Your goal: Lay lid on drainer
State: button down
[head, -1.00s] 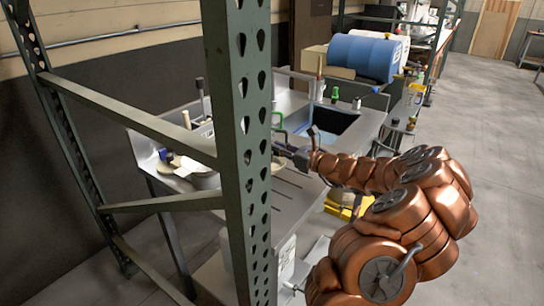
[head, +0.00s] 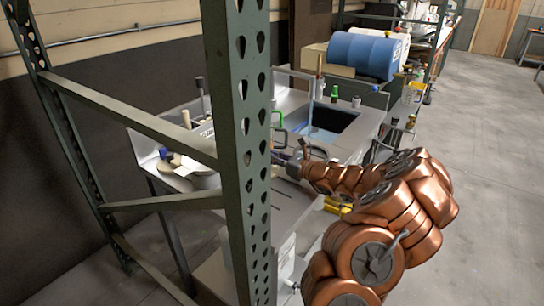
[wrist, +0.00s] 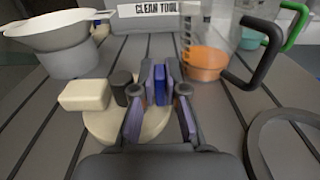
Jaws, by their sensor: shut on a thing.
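My gripper (wrist: 158,78) is low over the grey grooved drainer (wrist: 215,115) in the wrist view. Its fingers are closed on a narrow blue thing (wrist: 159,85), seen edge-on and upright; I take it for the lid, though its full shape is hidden. In the head view my gripper (head: 290,165) is just right of the green post, over the drainer (head: 290,205). A flat beige disc (wrist: 105,125) lies below and left of the fingers, partly covered by them.
A beige block (wrist: 84,95) and dark cylinder (wrist: 121,90) are by the disc. A dark ring (wrist: 258,140) is near right. The green post (head: 245,150) blocks part of the head view.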

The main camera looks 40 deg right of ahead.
jog(key=shift+f, duration=0.15)
jog(key=c, duration=1.2)
grip_release()
jog(key=shift+s+d, duration=0.1)
jog(key=b+v, duration=0.1)
jog(key=v, duration=0.9)
jog(key=shift+s+d, duration=0.1)
jog(key=shift+s, duration=0.2)
jog(key=shift+s+d, duration=0.15)
jog(key=shift+s, duration=0.4)
